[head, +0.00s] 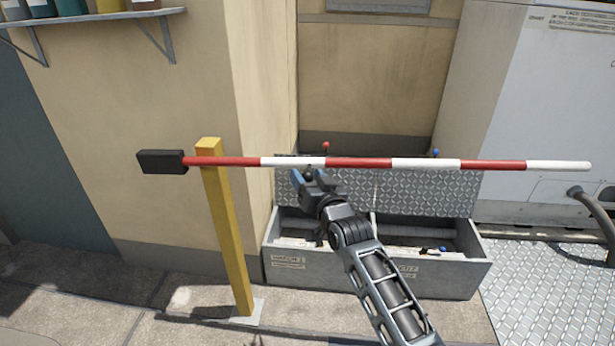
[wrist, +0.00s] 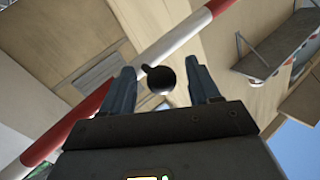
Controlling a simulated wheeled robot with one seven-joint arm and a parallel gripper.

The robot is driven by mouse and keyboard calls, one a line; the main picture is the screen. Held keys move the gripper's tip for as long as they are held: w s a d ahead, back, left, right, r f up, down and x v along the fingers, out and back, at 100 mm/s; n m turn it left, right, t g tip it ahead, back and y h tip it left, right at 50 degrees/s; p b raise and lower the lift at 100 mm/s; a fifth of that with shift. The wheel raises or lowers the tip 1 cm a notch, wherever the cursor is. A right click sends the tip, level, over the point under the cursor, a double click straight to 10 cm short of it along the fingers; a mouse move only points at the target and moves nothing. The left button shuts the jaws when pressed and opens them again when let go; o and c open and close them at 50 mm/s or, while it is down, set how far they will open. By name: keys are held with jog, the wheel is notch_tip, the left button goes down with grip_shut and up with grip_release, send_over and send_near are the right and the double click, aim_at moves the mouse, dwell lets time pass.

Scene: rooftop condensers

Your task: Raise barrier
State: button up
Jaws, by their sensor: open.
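The barrier's red-and-white pole (head: 358,163) lies level across the head view, with a black block (head: 162,161) at its left end. It is held near that end by a yellow post (head: 229,235). The pole also crosses the wrist view diagonally (wrist: 165,45). My gripper (head: 305,175) is at the pole's left-middle part, just below a white band. In the wrist view my gripper (wrist: 160,66) is open, with a round black knob (wrist: 161,79) between its fingers. The knob seems to belong to the pole; its joint is hidden. I cannot tell whether the fingers touch it.
A grey metal box (head: 440,275) with its lid (head: 420,198) raised stands behind my arm. A shelf (head: 95,18) is on the wall at upper left. A large pale unit (head: 555,100) with a hose (head: 590,208) stands at right. Paving at front left is clear.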

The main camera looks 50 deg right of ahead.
jog(key=shift+w+d, duration=0.15)
jog(key=shift+w, duration=0.15)
jog(key=shift+c, duration=0.4)
grip_shut()
